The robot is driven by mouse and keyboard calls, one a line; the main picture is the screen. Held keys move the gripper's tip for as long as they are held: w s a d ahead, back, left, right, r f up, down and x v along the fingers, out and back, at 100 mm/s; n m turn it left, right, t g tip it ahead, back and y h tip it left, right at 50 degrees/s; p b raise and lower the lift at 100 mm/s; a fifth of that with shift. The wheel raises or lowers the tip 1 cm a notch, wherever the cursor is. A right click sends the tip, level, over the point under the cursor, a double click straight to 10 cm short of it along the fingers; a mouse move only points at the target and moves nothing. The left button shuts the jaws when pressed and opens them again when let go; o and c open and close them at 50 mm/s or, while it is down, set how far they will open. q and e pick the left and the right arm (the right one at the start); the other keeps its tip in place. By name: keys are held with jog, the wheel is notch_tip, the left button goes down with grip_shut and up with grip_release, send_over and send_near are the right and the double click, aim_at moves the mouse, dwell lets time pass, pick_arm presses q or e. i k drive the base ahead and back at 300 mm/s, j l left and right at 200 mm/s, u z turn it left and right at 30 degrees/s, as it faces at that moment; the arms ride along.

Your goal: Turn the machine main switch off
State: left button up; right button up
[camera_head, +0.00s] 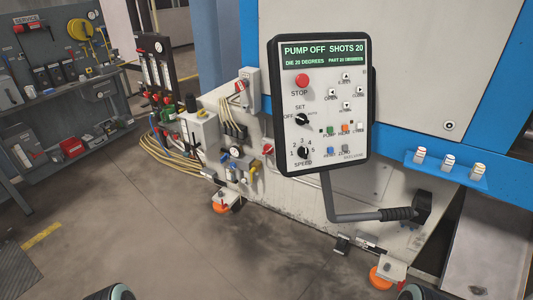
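A grey switch box (248,91) with a small red handle (241,86) is fixed to the machine's side, left of the control panel; it may be the main switch, but its label and position are too small to read. The control panel (278,150) has a lit green screen (323,53) reading "PUMP OFF", "SHOTS 20" and "DIE 20 DEGREES". Only rounded dark parts of my arms show at the bottom edge; neither gripper shows.
Hoses (172,152) and a valve block (236,165) sit left of the panel. A bent arm with a black grip (398,213) juts below it. Orange-based feet (221,208) stand on the floor. A tool bench (70,125) is far left. The floor at front left is clear.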

aim_at(269, 149)
jog(key=u, duration=0.9)
jog(key=i+u, duration=0.1)
jog(key=i, duration=1.3)
jog(key=i+z, duration=0.2)
jog(key=i, duration=0.25)
jog(key=i+j+z, duration=0.15)
jog(key=i, duration=0.25)
jog(key=i+j+z, duration=0.2)
jog(key=i, duration=0.25)
jog(key=i+l+z, duration=0.1)
jog(key=l+z, duration=0.2)
jog(key=z, duration=0.15)
jog(key=i+l+z, duration=0.2)
jog(key=z, duration=0.25)
jog(key=l, duration=0.1)
